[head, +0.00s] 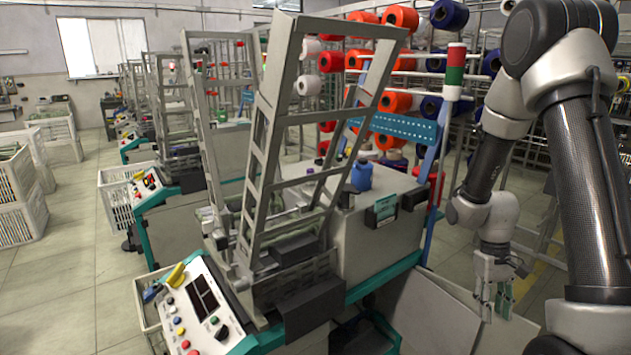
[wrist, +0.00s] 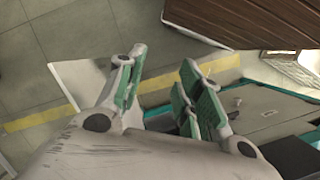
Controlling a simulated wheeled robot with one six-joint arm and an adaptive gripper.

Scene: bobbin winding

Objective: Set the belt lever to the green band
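My gripper (head: 492,300) hangs to the right of the grey machine cabinet (head: 375,245) in the head view, with its fingers pointing down. In the wrist view its green-padded fingers (wrist: 160,92) are spread apart with nothing between them. I cannot clearly make out the belt lever or its green band. A yellow handle (head: 176,275) stands at the top of the control panel (head: 203,312); I cannot tell whether it is the lever. A post with red, green and white bands (head: 454,72) rises behind the cabinet.
Racks of coloured bobbins (head: 397,100) are behind. White crates (head: 15,200) stand at far left, beside open floor.

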